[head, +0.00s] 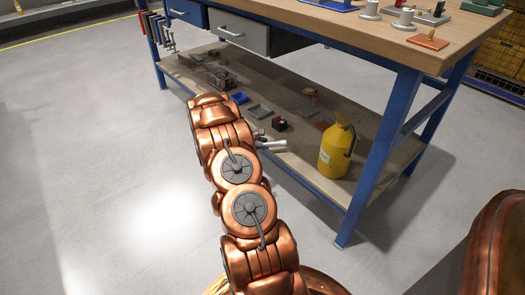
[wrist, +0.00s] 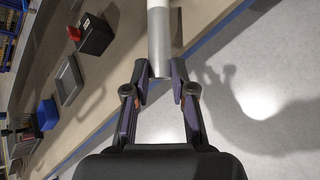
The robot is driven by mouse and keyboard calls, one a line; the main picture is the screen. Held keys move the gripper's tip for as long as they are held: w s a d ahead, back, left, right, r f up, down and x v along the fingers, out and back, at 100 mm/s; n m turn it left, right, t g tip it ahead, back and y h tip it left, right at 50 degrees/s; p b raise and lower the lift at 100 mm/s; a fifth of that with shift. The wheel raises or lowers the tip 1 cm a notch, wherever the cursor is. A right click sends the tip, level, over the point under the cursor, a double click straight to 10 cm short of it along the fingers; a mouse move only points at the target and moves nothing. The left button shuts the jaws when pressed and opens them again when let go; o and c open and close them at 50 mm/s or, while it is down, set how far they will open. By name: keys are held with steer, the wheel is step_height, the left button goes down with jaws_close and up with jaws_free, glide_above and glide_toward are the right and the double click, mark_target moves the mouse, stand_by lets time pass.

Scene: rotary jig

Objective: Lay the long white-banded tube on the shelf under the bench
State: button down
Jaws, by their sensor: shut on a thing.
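The tube (wrist: 159,48) is grey metal with a white band, seen at the top of the wrist view. My gripper (wrist: 160,82) is shut on its near end, one finger on each side. The far end of the tube is out of the wrist view. In the head view the tube (head: 272,144) shows as a short pale length beyond my arm, at the front edge of the shelf (head: 307,166). I cannot tell whether it touches the shelf. In the head view my gripper is mostly hidden by my arm.
A yellow canister (head: 336,150) stands on the shelf to the right. A black box with a red part (head: 279,124), grey trays (head: 259,111) and a blue bin (head: 240,98) lie on the shelf. The blue bench leg (head: 376,155) is at the right. The floor in front is clear.

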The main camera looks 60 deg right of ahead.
steer(key=shift+w+d+f+b, duration=0.1)
steer(key=shift+d+f+b, duration=0.1)
steer(key=shift+f+b, duration=1.25)
steer(key=shift+f+p, duration=0.3)
steer(key=shift+f, duration=0.05)
steer(key=shift+f, duration=0.1)
steer(key=c, duration=1)
jaws_free()
steer(key=shift+o, duration=0.2)
steer(key=p+v, duration=0.5)
steer(key=v, duration=0.7)
